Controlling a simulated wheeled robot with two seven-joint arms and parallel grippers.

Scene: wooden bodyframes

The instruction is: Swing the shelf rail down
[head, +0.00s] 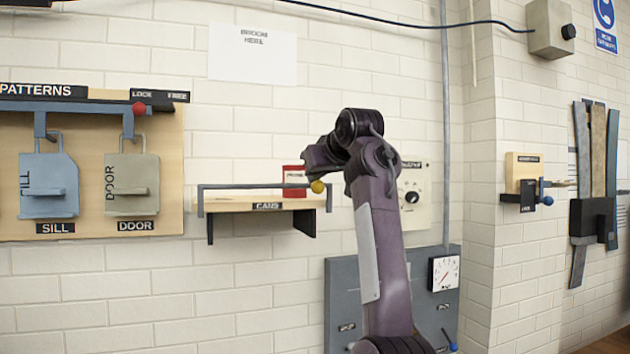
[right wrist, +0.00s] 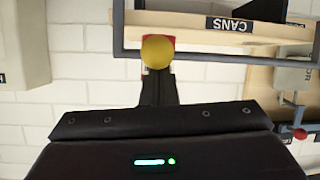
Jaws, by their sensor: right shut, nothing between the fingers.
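The shelf (head: 250,203) labelled CANS is fixed to the brick wall. Its thin grey rail (head: 240,186) runs level along the front, a little above the board, with a short upright at each end. A yellow knob (head: 318,186) sits on the rail near its right end. My right gripper (head: 314,168) is shut and empty, just above the knob. In the right wrist view the yellow knob (right wrist: 158,48) lies straight ahead of the dark fingers (right wrist: 158,88); I cannot tell whether they touch. The rail (right wrist: 215,57) crosses there too. My left gripper is out of view.
A red box (head: 294,178) stands on the shelf behind the rail. The pattern board (head: 90,150) with two hanging plates and a red knob (head: 138,108) is at left. A grey panel with a gauge (head: 445,272) is below right. The wall below the shelf's left end is bare.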

